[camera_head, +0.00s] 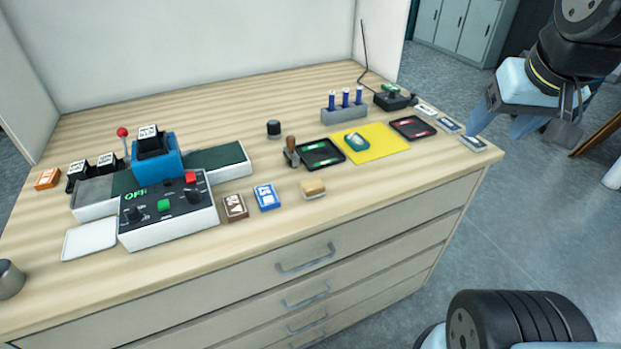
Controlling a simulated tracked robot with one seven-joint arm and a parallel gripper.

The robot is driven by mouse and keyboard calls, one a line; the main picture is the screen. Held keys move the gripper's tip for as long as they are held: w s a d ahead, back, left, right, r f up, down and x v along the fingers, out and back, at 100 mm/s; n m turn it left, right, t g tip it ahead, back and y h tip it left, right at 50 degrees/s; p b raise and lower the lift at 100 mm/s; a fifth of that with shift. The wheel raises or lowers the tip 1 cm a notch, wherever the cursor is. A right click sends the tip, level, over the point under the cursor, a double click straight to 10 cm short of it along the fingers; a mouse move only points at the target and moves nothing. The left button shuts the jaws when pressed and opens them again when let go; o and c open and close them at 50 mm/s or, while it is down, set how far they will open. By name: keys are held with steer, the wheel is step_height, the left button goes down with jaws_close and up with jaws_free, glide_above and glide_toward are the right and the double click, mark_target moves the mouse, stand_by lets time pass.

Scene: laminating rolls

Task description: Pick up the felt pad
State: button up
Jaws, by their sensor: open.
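A small tan block with a pale underside (312,188) lies near the front edge of the table, right of the blue-and-white box. It may be the felt pad, but I cannot tell for sure. A flat white square (90,239) lies at the left of the control box, and a yellow sheet (385,143) lies to the right. My gripper (497,130) is at the upper right, by the table's right corner. It is open and apart from all three of these things.
A control box (167,212) and a blue machine (155,165) with a red-knobbed lever stand at left. Black trays (322,153), a stamp (291,151) and a grey holder (345,114) with blue pieces stand nearby. A metal cup (10,278) is at the left edge. The front right tabletop is clear.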

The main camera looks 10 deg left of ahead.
steer(key=shift+o, duration=1.4)
steer(key=w, duration=0.1)
steer(key=w+a, duration=0.1)
steer(key=w+n, duration=0.1)
steer(key=shift+a+f+g+y, duration=0.15)
steer(key=shift+a+g+y, duration=0.15)
steer(key=shift+g, duration=0.1)
steer(key=shift+o, duration=0.2)
steer(key=w+a+f+n+g, duration=0.2)
steer(key=w+a, duration=0.3)
steer(key=a, duration=0.4)
steer(key=shift+w+a, duration=0.25)
steer(key=n+g, duration=0.3)
glide_above(312, 184)
step_height(312, 184, down, 16)
steer(key=shift+s+a+r, duration=0.1)
steer(key=shift+a+r, duration=0.05)
steer(key=shift+r, duration=0.05)
steer(key=shift+d+f, duration=0.2)
steer(key=shift+f, duration=2.8)
